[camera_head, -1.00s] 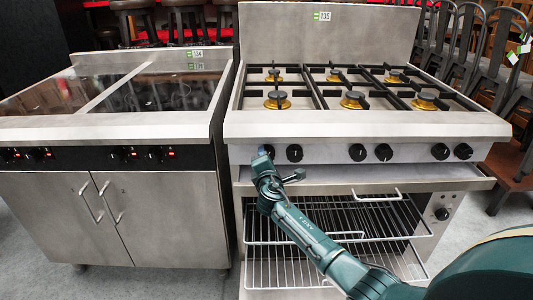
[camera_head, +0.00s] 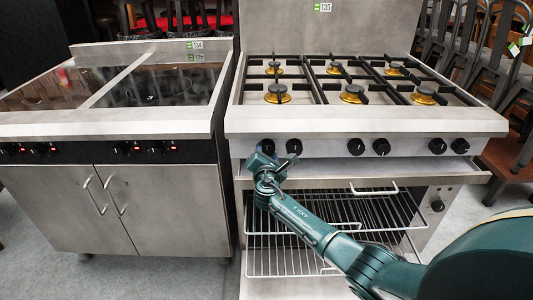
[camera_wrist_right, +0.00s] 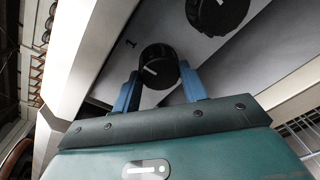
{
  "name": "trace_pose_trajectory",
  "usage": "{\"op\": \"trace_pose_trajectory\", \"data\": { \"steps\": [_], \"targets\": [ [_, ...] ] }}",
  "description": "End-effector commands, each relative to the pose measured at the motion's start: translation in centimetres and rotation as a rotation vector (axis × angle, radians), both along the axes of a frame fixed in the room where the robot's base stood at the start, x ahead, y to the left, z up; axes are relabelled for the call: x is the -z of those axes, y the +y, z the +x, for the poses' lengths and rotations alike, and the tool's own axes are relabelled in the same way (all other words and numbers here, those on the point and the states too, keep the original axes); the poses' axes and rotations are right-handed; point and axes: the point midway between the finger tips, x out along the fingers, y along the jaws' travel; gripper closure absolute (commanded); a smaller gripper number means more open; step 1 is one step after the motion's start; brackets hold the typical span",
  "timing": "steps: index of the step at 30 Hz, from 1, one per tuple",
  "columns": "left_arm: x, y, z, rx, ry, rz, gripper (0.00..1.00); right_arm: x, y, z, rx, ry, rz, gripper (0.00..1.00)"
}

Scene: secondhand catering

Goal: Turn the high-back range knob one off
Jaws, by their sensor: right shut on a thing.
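The high-back range (camera_head: 345,125) stands at centre right, with a row of black knobs along its front panel. Knob one is the leftmost knob (camera_head: 267,146), partly hidden by my right gripper (camera_head: 264,156). In the right wrist view the black knob (camera_wrist_right: 158,66) with a white mark sits between the two blue fingers of my right gripper (camera_wrist_right: 160,88), which is shut on it. The white mark is tilted. My left gripper is not in view.
A second knob (camera_head: 294,146) is close to the right of the held one; it also shows in the right wrist view (camera_wrist_right: 217,12). A wire-rack oven opening (camera_head: 340,230) lies below. Another cooker (camera_head: 120,150) stands to the left, across a narrow gap.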

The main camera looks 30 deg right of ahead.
Motion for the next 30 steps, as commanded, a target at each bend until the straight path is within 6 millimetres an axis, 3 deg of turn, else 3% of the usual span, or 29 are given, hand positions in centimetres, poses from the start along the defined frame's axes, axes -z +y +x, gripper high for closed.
{"op": "trace_pose_trajectory", "data": {
  "steps": [8,9,16,25,30],
  "targets": [
    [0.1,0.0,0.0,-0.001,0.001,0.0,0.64,0.0,-0.1,0.0,0.001,0.002,-0.005,0.8],
    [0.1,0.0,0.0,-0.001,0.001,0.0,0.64,0.0,-0.1,0.0,0.0,0.001,-0.005,0.54],
    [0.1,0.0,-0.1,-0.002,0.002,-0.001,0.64,0.0,0.0,0.0,0.0,0.001,-0.003,0.35],
    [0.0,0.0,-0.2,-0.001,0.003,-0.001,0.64,0.0,0.1,-0.3,-0.001,0.0,-0.002,0.35],
    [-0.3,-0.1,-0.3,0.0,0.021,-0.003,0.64,-0.4,1.0,-2.0,-0.003,0.001,-0.001,0.35]
  ]
}}
